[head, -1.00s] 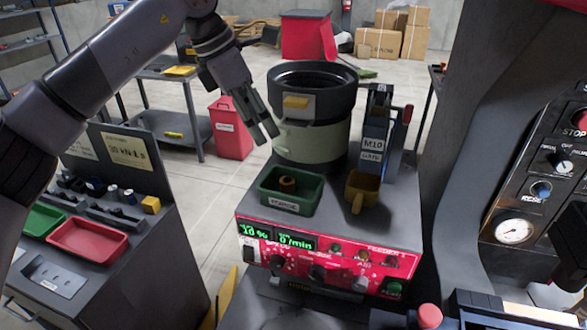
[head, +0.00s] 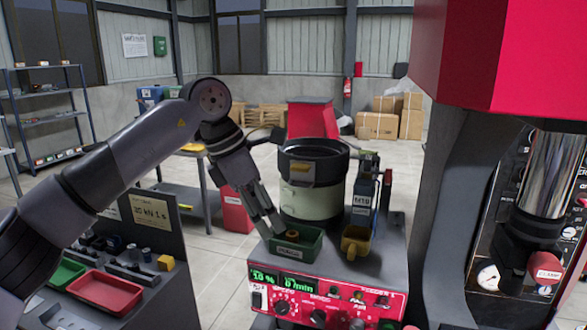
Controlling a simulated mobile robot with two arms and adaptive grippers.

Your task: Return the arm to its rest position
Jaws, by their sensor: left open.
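My left arm comes in from the left in the head view. My left gripper (head: 271,228) is open and empty. Its fingers point down and appear near the left rim of the green tray (head: 312,254) on the feeder; I cannot tell whether they touch it. A small brown ring-shaped part (head: 299,248) lies in that tray. The dark feeder bowl (head: 316,152) on its pale green base (head: 309,203) stands just behind and right of the gripper. My right gripper is not in view.
A yellow scoop-like cup (head: 355,242) sits right of the tray. The red control panel (head: 325,302) fronts the feeder. A side bench with a red tray (head: 104,292) and a green tray (head: 58,272) stands at left. The press column (head: 440,215) rises at right.

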